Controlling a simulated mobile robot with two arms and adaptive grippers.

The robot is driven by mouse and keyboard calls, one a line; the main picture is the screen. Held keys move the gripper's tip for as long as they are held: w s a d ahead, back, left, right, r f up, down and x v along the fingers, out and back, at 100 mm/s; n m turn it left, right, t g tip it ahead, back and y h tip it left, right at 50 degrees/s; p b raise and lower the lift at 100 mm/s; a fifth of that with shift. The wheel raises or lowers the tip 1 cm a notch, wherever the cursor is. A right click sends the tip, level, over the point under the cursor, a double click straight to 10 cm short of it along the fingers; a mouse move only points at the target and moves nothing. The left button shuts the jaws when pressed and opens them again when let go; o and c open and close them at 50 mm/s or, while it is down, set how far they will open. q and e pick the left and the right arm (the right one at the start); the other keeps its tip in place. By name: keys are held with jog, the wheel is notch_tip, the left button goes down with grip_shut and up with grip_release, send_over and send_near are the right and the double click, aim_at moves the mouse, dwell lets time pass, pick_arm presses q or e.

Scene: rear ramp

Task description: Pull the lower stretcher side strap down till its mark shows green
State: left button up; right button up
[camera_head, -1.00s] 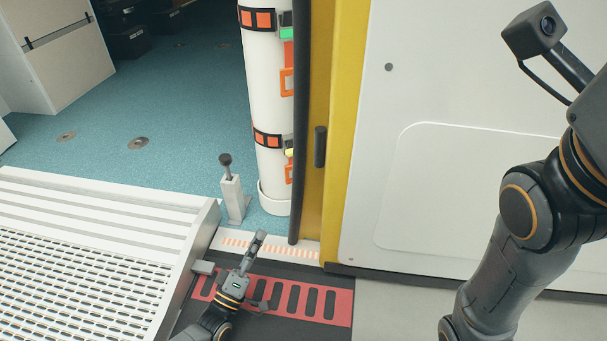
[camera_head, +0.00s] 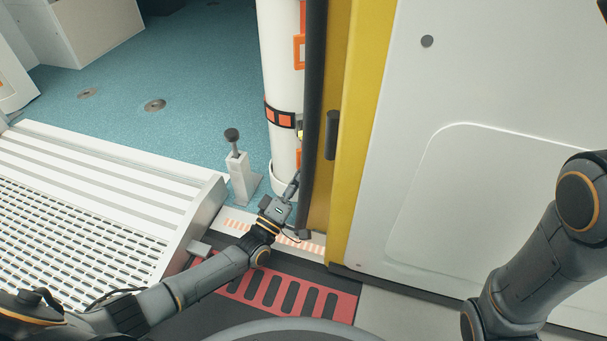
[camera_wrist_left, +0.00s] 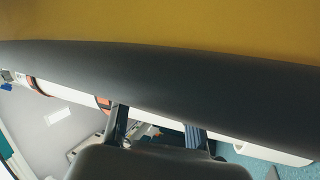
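The stretcher (camera_head: 280,60) is a tall white column standing just inside the doorway. The lower side strap (camera_head: 280,116) is a black band with orange patches around it. Its mark (camera_head: 300,132) at the right edge looks yellow, partly cut off by the dark door edge. An orange loop (camera_head: 298,158) hangs below the mark. My left gripper (camera_head: 293,185) is below that loop, near the column's foot, apart from the strap. In the left wrist view its two fingers (camera_wrist_left: 157,125) stand apart with nothing seen between them. My right gripper is out of view.
A dark vertical door edge (camera_head: 314,110) and yellow frame (camera_head: 362,120) stand close right of the strap; in the left wrist view the dark edge (camera_wrist_left: 160,85) passes close by the fingers. A floor lever (camera_head: 238,165) and ramp (camera_head: 120,180) lie left.

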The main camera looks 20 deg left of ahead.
pick_arm(q)
jog(key=shift+w+d+r, duration=0.1)
jog(key=shift+w+r, duration=0.05)
jog(key=shift+w, duration=0.15)
grip_shut()
jog(key=shift+f, duration=1.95)
grip_release()
jog(key=shift+f, duration=0.1)
